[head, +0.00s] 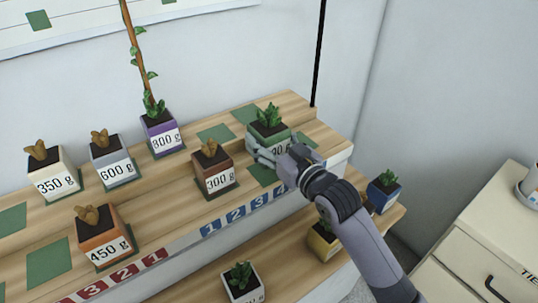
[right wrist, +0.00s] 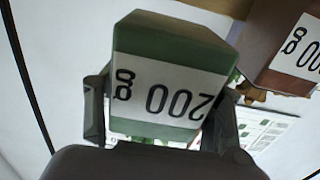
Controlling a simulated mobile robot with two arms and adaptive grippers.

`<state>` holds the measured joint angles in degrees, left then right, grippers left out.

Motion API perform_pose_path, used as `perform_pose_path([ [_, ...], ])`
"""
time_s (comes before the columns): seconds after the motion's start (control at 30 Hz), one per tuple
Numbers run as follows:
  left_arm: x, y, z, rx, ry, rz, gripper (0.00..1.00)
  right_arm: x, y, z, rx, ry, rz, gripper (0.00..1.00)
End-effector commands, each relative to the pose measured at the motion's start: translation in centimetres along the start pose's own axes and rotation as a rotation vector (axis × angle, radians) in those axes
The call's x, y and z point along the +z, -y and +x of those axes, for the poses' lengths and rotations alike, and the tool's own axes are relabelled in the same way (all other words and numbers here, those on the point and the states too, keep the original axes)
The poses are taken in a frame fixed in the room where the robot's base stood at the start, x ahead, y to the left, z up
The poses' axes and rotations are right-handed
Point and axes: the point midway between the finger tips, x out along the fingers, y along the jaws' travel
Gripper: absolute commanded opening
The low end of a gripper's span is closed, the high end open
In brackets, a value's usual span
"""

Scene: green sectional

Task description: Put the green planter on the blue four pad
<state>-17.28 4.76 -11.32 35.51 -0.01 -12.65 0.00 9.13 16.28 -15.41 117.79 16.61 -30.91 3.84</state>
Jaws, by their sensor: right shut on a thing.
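The green planter (head: 269,134) holds a small leafy plant and has a white label, partly covered in the head view by my fingers. My right gripper (head: 272,154) is shut on it from the front right. In the right wrist view the planter (right wrist: 165,45) appears upside down between the fingers, with its label reading 200 g and its underside bare, so it seems clear of the shelf. The blue four tag (head: 281,189) is on the shelf's front edge, with a bare green pad (head: 262,174) behind it. My left gripper is not in view.
The brown 300 g planter (head: 213,178) stands left of that pad; it also shows in the right wrist view (right wrist: 285,45). The purple 800 g planter (head: 161,142) is farther back. Bare green pads (head: 215,132) lie on the upper step. Yellow (head: 323,243) and blue (head: 380,197) planters stand lower right.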

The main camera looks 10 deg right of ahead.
Motion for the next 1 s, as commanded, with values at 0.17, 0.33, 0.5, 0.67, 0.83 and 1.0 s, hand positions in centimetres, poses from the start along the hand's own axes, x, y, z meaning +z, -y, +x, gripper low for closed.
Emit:
perform_pose_path([
  [0.17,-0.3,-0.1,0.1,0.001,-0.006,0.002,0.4,1.6,0.0,0.0,0.0,0.001,0.0,0.28],
  [0.33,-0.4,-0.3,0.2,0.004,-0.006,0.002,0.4,4.2,0.0,0.0,0.001,0.001,0.001,0.28],
  [0.5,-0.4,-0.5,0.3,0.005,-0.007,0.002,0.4,4.8,0.0,0.0,0.001,-0.003,-0.001,0.28],
  [0.67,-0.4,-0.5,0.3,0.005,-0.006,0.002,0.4,4.8,0.0,0.0,0.0,-0.003,-0.001,0.28],
  [0.83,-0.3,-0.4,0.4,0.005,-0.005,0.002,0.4,5.2,0.0,0.0,0.001,-0.001,0.0,0.63],
  [1.0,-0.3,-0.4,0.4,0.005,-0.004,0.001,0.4,5.2,0.0,0.0,0.0,0.0,0.0,0.75],
])
